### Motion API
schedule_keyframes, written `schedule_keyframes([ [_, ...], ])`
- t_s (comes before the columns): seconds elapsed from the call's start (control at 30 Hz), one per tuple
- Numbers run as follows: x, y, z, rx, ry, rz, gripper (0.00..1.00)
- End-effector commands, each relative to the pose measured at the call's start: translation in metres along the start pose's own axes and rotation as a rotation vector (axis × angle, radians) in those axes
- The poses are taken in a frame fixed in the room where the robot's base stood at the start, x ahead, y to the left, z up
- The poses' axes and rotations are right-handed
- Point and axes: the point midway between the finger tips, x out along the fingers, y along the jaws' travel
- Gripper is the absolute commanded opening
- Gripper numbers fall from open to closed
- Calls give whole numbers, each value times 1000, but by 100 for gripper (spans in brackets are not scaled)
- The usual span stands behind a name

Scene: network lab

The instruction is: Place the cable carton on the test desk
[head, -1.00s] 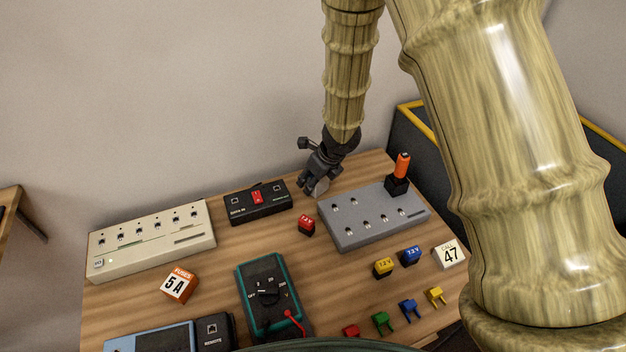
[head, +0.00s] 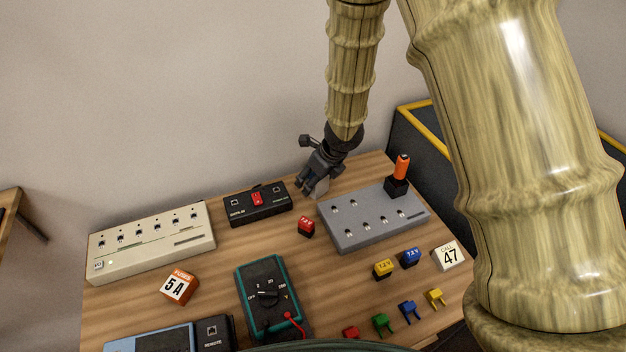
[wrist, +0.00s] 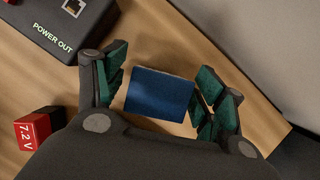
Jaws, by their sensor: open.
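A small box with a blue top (wrist: 160,95), probably the cable carton, sits between my spread fingers in the wrist view. No print shows on it. My gripper (wrist: 161,82) is open around it, with a narrow gap at the left finger; contact at the right finger is unclear. In the head view my gripper (head: 309,189) is low over the back of the wooden test desk (head: 225,255). A pale grey face of the box (head: 322,186) shows beside the fingers, at the desk surface; the rest is hidden by them.
A black power box (head: 258,206) stands left of my gripper, a grey panel (head: 372,220) with an orange-handled tool right. A red 7.2 V block (head: 306,227) lies in front. A multimeter (head: 268,296) and fuse box (head: 178,287) are nearer. The wall is behind.

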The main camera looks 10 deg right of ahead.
Motion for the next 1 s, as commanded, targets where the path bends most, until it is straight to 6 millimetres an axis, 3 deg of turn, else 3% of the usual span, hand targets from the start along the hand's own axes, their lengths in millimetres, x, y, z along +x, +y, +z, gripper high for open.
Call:
schedule_keyframes([
  [0.5,-86,0,1,-2,-1,-1,70],
  [0.7,-100,0,0,0,0,0,70],
  [1.0,-102,0,0,0,0,0,70],
])
